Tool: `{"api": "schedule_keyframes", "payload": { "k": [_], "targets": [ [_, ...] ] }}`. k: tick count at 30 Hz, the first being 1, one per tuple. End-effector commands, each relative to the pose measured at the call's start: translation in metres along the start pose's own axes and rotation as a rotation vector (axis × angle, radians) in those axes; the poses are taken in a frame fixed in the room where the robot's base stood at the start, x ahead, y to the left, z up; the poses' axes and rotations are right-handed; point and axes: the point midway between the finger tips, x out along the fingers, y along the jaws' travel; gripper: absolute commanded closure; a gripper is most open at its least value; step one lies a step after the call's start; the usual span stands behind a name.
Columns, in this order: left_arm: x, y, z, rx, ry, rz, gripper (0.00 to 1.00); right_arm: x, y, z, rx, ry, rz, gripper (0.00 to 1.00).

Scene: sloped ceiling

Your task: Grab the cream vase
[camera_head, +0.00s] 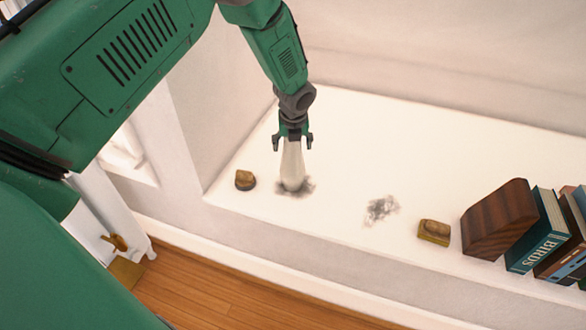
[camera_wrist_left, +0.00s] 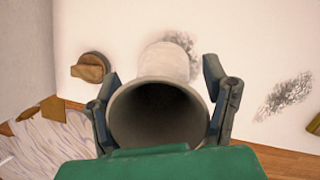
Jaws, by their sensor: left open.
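The cream vase (camera_head: 292,168) stands upright on the white ledge (camera_head: 350,130), on a dark smudge. In the left wrist view the vase (camera_wrist_left: 160,65) shows from above, with its round open mouth facing the camera. My left gripper (camera_head: 293,143) is above and around the top of the vase, pointing down. Its fingers are open, one on each side of the vase's mouth in the left wrist view (camera_wrist_left: 160,105). Whether the fingers touch the vase cannot be told. My right gripper is not in view.
A small brown object (camera_head: 245,180) lies left of the vase, and a similar one (camera_head: 433,232) lies to the right. A wooden block (camera_head: 499,220) and books (camera_head: 540,232) stand at the far right. A wall rises behind the ledge. The ledge between vase and block is mostly clear.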

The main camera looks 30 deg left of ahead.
Motion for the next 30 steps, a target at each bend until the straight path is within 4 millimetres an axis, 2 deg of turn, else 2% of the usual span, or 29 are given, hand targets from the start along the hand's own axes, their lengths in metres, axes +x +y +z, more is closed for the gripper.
{"api": "schedule_keyframes", "payload": {
  "k": [2,6,7,8,21,23,30],
  "targets": [
    [-0.001,0.000,0.000,0.000,0.000,0.000,0.35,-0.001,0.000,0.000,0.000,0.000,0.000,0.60],
    [-0.001,0.000,0.000,0.000,0.000,0.000,0.84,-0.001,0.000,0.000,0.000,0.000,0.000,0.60],
    [-0.001,0.000,0.000,0.000,0.000,0.000,0.95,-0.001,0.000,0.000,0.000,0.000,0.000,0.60],
    [-0.001,0.000,0.000,0.000,0.000,0.000,1.00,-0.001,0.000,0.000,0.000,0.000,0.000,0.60],
    [-0.004,-0.001,0.002,0.000,0.000,-0.001,1.00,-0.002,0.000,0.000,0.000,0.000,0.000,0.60],
    [-0.010,-0.001,0.004,-0.001,0.000,-0.001,1.00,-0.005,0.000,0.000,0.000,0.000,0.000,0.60],
    [-0.057,-0.001,0.018,-0.002,-0.002,-0.004,1.00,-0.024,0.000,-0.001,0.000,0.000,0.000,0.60]
  ]
}}
